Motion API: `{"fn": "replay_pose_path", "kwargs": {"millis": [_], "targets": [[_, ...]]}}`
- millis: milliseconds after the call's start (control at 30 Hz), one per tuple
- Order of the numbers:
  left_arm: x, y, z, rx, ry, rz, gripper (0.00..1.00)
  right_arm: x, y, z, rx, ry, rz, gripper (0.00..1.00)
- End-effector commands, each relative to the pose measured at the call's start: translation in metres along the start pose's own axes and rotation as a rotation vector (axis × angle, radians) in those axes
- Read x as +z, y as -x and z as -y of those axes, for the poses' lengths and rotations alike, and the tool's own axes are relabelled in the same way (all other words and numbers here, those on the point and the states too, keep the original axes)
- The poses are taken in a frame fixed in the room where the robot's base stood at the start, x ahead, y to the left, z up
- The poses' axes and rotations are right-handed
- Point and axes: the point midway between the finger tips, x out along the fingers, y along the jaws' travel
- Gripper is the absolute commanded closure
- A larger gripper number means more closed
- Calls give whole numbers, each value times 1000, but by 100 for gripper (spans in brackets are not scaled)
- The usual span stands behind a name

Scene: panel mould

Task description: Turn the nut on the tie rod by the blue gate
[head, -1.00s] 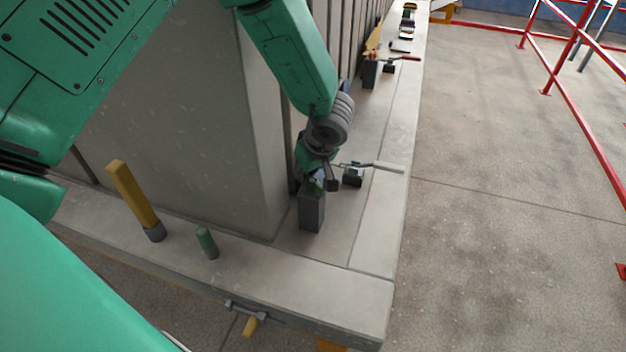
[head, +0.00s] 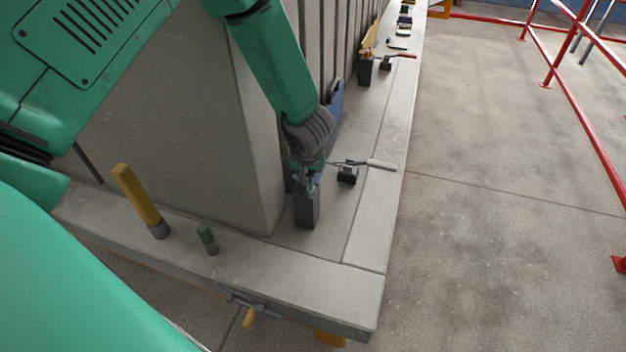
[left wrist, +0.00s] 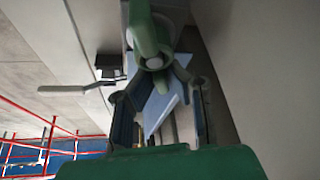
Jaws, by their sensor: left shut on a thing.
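My left gripper (head: 306,182) reaches down at the top of a dark grey post (head: 307,212) by the wall's corner. In the left wrist view its fingers (left wrist: 153,76) close from both sides around a green rounded part (left wrist: 150,38), which I take to be the nut. The fingers hide much of it in the head view, and the tie rod cannot be made out clearly. The blue gate (head: 336,103) stands just behind my wrist. A blue plate (left wrist: 161,105) shows between the fingers in the left wrist view. My right gripper is out of view.
A clamp with a pale lever (head: 381,165) sits close right of the post. A yellow peg (head: 138,196) and a green peg (head: 206,237) stand on the near ledge. A red-handled clamp (head: 386,62) is farther along. The floor right of the ledge is clear up to red railings (head: 555,70).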

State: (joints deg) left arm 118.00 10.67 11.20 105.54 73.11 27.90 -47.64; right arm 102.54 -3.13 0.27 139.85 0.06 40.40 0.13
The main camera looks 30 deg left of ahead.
Motion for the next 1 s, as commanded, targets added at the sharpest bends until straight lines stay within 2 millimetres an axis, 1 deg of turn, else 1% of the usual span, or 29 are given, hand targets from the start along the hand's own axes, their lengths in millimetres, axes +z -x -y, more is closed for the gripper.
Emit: {"fn": "replay_pose_path", "kwargs": {"millis": [33, 367, 600, 667, 1000], "targets": [[4, 12, -10, 51, -19, 27, 100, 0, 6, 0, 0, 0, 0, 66], [3, 9, -8, 70, -49, 30, 100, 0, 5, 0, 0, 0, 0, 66], [4, 9, -11, 166, -271, 24, 100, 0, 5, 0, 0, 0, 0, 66], [4, 9, -11, 182, -304, 24, 100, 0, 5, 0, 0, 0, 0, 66], [3, 7, -6, 201, -332, 24, 100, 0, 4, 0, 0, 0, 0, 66]]}}
